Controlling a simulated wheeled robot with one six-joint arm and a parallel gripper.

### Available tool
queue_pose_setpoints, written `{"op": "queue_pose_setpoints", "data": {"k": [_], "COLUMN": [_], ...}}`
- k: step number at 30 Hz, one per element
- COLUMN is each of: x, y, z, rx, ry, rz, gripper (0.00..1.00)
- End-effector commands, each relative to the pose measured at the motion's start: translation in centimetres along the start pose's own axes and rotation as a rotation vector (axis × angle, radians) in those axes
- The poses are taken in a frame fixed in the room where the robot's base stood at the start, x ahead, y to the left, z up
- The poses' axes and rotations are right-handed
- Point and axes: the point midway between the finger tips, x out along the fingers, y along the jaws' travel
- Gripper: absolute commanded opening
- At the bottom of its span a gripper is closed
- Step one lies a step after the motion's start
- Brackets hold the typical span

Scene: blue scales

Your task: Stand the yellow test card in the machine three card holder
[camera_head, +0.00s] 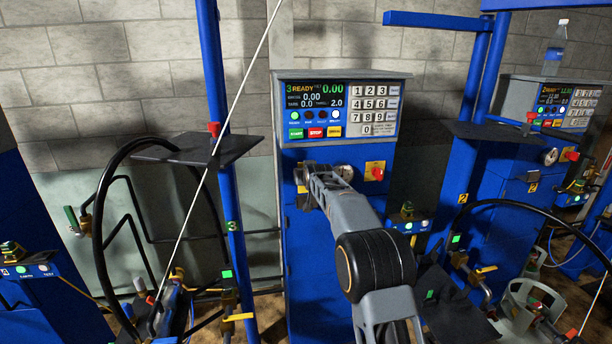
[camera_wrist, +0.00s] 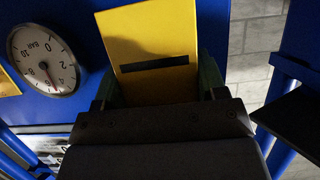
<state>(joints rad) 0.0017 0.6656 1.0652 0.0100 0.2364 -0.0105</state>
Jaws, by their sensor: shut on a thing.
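The yellow test card (camera_wrist: 150,30) shows in the wrist view, with a dark bar across it. My gripper (camera_wrist: 160,88) is shut on the card, with its fingers at either side of the card's near part. The card extends beyond the fingers towards a blue surface. In the head view my gripper (camera_head: 318,182) is in front of machine three (camera_head: 298,255), below its display panel (camera_head: 338,103), which reads 3 READY. The card cannot be made out clearly in that view. I cannot pick out the card holder in either view; my arm covers part of the machine's front.
A pressure gauge (camera_wrist: 43,60) is left of the card in the wrist view. A red knob (camera_head: 375,171) is right of my gripper. A dark shelf (camera_head: 195,149) on a blue post and a black hose (camera_head: 98,215) are at left. Machine two (camera_head: 515,215) stands at right.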

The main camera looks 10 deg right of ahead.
Motion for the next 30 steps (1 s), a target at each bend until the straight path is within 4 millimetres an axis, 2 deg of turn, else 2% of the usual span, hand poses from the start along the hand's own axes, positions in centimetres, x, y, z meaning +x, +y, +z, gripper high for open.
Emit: {"op": "queue_pose_setpoints", "data": {"k": [15, 30], "x": [1.3, 1.4], "y": [0.0, 0.0], "z": [3.1, 3.4], "rx": [0.000, 0.000], "ry": [0.001, 0.001], "rz": [0.000, 0.000], "gripper": [0.39, 0.39]}}
